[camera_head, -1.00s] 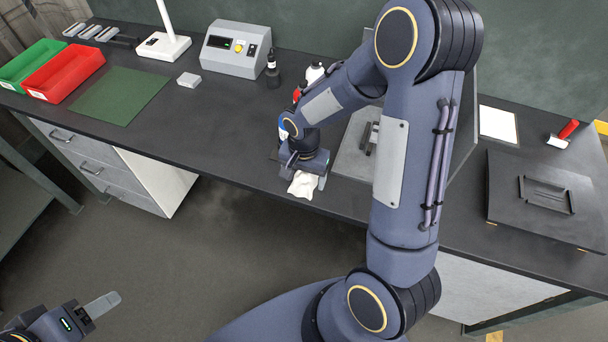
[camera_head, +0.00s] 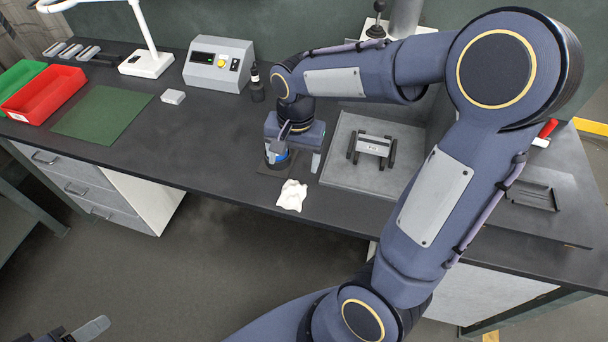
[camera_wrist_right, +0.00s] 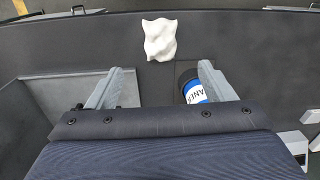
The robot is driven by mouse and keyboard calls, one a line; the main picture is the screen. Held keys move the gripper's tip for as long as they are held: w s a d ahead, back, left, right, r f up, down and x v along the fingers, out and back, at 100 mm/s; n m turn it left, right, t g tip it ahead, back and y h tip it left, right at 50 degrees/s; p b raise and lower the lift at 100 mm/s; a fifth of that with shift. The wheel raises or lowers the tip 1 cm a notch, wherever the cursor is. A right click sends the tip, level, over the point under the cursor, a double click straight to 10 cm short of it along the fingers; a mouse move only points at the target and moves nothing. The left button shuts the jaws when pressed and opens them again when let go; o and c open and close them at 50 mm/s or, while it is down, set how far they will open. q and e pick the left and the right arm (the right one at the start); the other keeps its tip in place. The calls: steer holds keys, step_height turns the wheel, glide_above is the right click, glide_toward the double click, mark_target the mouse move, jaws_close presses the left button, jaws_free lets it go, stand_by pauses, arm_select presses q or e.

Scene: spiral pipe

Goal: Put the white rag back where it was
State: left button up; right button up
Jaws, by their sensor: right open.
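The white rag (camera_head: 292,195) lies crumpled on the dark bench top near its front edge. It also shows in the right wrist view (camera_wrist_right: 160,38), beyond the fingertips. My right gripper (camera_head: 296,160) is open and empty, just behind the rag and apart from it; its spread fingers (camera_wrist_right: 163,72) show in the wrist view. A bottle with a blue label (camera_wrist_right: 194,90) stands beside one finger; whether they touch I cannot tell. My left gripper (camera_head: 92,329) shows only one finger at the bottom left, away from the bench.
A grey tray (camera_head: 340,172) with a metal part (camera_head: 374,146) sits right of my right gripper. A dark bottle (camera_head: 256,86) and a grey control box (camera_head: 218,66) stand behind. A green mat (camera_head: 103,113) and red bin (camera_head: 42,94) are left. The bench's left-middle is clear.

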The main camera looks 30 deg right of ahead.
steer(key=s+a+r+n+t+y, duration=0.1)
steer(key=s+a+r+n+t, duration=0.1)
steer(key=s, duration=0.5)
steer(key=s+a+r+n+t+y, duration=0.2)
steer(key=s+n, duration=0.3)
steer(key=s, duration=0.3)
steer(key=shift+s+r+n+t, duration=0.3)
steer(key=shift+r+t, duration=0.2)
steer(key=shift+t, duration=0.1)
